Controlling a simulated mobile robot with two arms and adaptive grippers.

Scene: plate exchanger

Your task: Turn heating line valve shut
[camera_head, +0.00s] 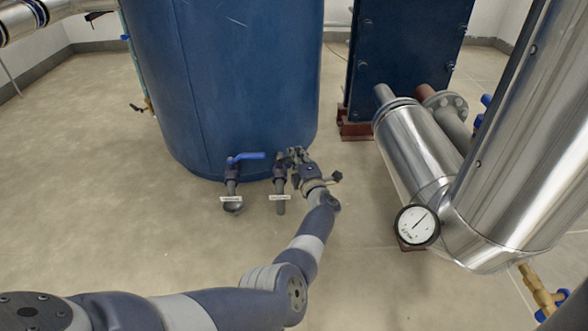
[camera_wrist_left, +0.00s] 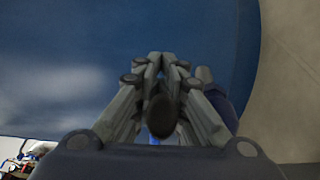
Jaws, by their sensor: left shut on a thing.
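Two small valves with pipe stubs stand low on the front of the blue tank (camera_head: 235,80). The left valve (camera_head: 232,172) has a blue lever (camera_head: 246,156) pointing right, and a white label hangs below it. The right valve (camera_head: 280,175) has its own label (camera_head: 279,197); neither label is readable. My left gripper (camera_head: 295,157) is at the right valve, shut on its handle, which the fingers mostly hide. In the left wrist view the fingers (camera_wrist_left: 168,72) come together in front of the tank, with bits of blue between them. My right gripper is not in view.
A dark blue plate exchanger (camera_head: 408,50) stands behind, right of the tank. Shiny clad pipes (camera_head: 412,140) and a round gauge (camera_head: 417,225) stand right of my left arm. Bare floor (camera_head: 100,190) lies open on the left.

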